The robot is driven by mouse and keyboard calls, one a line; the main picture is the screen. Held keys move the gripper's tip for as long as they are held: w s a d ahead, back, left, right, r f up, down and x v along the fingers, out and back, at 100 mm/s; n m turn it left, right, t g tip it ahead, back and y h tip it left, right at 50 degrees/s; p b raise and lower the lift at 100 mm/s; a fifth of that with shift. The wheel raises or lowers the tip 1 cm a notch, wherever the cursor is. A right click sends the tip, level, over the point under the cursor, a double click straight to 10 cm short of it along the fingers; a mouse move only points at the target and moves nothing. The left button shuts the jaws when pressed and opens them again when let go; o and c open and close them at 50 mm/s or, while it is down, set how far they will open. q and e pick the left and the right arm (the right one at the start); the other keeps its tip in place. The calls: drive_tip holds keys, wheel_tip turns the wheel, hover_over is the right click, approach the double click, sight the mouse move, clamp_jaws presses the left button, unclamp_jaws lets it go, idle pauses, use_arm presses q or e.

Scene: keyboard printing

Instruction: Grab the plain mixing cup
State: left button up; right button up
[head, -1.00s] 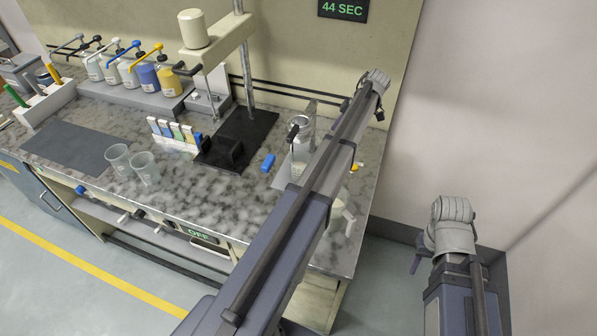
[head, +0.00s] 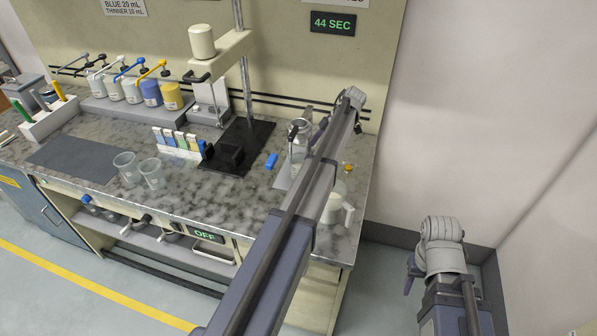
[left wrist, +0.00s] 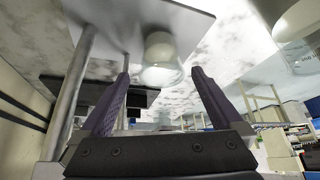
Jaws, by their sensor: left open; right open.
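Two clear, tapered cups stand upright side by side on the marbled counter, a left cup (head: 125,166) and a right cup (head: 152,173). I cannot tell which is the plain mixing cup. In the head view my left arm reaches over the right part of the counter, far from both cups, and its gripper is hidden. In the left wrist view my left gripper (left wrist: 160,74) is open, with a pale round vessel (left wrist: 160,50) beyond and between the fingertips. No contact shows.
A clear bottle (head: 299,140) stands beside my left arm. A white pitcher (head: 335,207) is at the counter's right end. A grey mat (head: 75,158) is left of the cups.

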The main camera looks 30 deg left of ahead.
use_arm(q)
drive_tip(key=b+x, duration=0.5)
drive_tip(key=x, duration=0.1)
drive_tip(key=shift+d, duration=0.1)
drive_tip(key=shift+s+f, duration=0.1)
drive_tip(key=shift+f, duration=0.15)
drive_tip(key=shift+a, duration=0.2)
drive_tip(key=b+x, duration=0.4)
drive_tip(key=x, duration=0.1)
drive_tip(key=shift+s+a+b, duration=0.1)
drive_tip(key=shift+b, duration=0.3)
drive_tip(key=shift+c, duration=0.4)
drive_tip(key=c, duration=1)
